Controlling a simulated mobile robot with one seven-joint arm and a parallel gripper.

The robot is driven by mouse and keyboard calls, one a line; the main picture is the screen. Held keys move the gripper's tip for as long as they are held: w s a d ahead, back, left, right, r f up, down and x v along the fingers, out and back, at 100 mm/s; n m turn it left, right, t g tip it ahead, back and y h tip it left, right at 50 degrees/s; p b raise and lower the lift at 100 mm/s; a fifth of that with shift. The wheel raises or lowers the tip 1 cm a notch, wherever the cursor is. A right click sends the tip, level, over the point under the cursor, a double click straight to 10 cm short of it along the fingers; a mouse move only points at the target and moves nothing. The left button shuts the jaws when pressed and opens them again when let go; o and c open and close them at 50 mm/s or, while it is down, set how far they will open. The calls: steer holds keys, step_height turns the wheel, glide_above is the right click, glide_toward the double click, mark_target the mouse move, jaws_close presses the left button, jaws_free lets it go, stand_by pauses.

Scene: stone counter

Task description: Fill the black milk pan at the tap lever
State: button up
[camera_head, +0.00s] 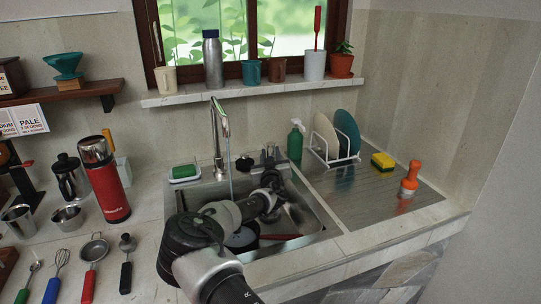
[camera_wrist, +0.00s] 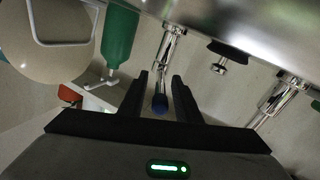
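The black milk pan (camera_head: 241,239) is in the sink, partly hidden by my arm. The tall chrome tap (camera_head: 219,130) stands at the back left of the sink. A thin bluish stream of water (camera_head: 230,181) falls from its spout towards the pan; where it lands is hidden. My gripper (camera_head: 271,163) is at the back edge of the sink, right of the tap. In the wrist view my gripper (camera_wrist: 160,92) has its fingers apart, on either side of a chrome lever with a blue tip (camera_wrist: 160,104). I cannot tell whether a finger touches it.
A green soap bottle (camera_head: 295,142) and a rack with plates (camera_head: 334,148) stand close on the right. A red flask (camera_head: 106,182) stands left of the sink. Other items lie in the sink.

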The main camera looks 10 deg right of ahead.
jaws_close()
steer(key=d+n+y+b, duration=0.1)
steer(key=y, duration=0.1)
steer(key=d+n+y, duration=0.1)
steer(key=y, duration=0.1)
steer(key=shift+s+f+n+b, duration=0.1)
steer(key=shift+f+n+b, duration=0.1)
steer(key=shift+n+b, duration=0.15)
jaws_free()
steer(key=shift+a, duration=0.1)
steer(key=shift+r, duration=0.15)
